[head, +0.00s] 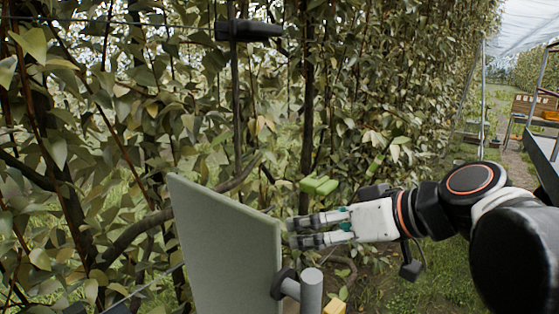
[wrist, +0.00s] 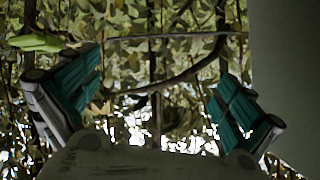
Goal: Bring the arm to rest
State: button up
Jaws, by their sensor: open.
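My gripper (head: 292,232) is at the middle of the head view, at the end of my arm, which reaches in from the right. Its fingertips point left, close to the right edge of a pale grey-green panel (head: 222,245); I cannot tell whether they touch it. In the wrist view my gripper (wrist: 155,88) shows two teal-padded fingers spread apart with nothing between them.
A wall of leafy branches (head: 130,110) fills the left and middle. A bright green object (head: 319,185) is just above my gripper; it also shows in the wrist view (wrist: 36,43). A grey cylinder (head: 311,290) stands beside the panel. Grass and a path lie at the right.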

jog(key=s+d+f+m+h+b, duration=0.2)
jog(key=f+b, duration=0.4)
jog(key=f, duration=0.7)
jog(key=s+d+f+m+h+b, duration=0.2)
jog(key=d+f+b, duration=0.4)
jog(key=f, duration=0.6)
jog(key=s+d+f+m+h+b, duration=0.2)
jog(key=s+d+f+h+b, duration=0.2)
jog(key=f+b, duration=0.4)
notch_tip(320, 180, down, 6)
jog(key=shift+s+d+r+g+h, duration=0.2)
jog(key=shift+s+d+g+h, duration=0.15)
jog(key=shift+s, duration=0.3)
